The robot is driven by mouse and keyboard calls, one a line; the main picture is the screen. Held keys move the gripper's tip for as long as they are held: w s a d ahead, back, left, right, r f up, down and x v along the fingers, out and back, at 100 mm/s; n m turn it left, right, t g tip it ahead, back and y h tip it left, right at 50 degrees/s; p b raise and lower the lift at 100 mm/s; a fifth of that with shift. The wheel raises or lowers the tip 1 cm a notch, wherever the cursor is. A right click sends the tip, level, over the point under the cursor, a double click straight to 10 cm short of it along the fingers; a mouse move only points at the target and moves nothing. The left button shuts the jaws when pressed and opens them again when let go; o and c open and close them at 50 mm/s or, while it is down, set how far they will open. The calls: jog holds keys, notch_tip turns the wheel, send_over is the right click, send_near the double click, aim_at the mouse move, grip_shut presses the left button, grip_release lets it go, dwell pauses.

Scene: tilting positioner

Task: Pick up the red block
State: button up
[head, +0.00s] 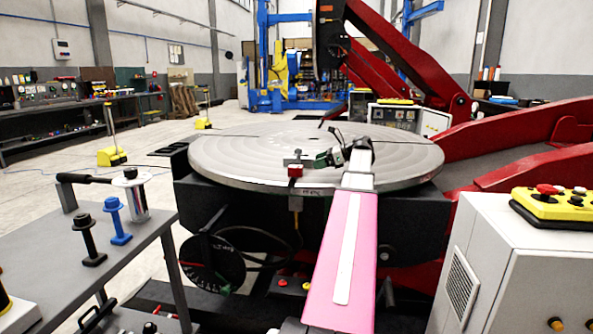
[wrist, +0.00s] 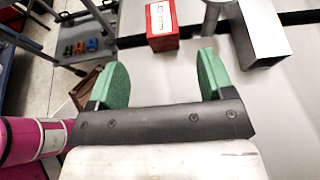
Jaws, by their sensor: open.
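The red block (head: 295,171) sits near the front edge of the round grey table (head: 225,165). In the wrist view the red block (wrist: 163,41) shows at the top middle, with a white marked patch on its face. My gripper (head: 311,161) has green finger pads and is low over the table, close to the block. In the wrist view my gripper (wrist: 163,77) is open, with nothing between its fingers. The block lies beyond the fingertips, roughly in line with the gap, and appears apart from them.
A square metal piece (wrist: 262,38) stands right of the block in the wrist view. A side bench (head: 130,235) with black and blue pieces is at the left. A control cabinet (head: 515,270) with a yellow pendant (head: 560,203) is at the right. Red machine arms (head: 530,145) rise behind.

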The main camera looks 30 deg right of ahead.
aim_at(300, 166)
jog(key=x, duration=1)
jog(key=shift+w+a, duration=0.15)
jog(key=shift+w, duration=0.15)
jog(key=shift+r, duration=0.1)
grip_shut()
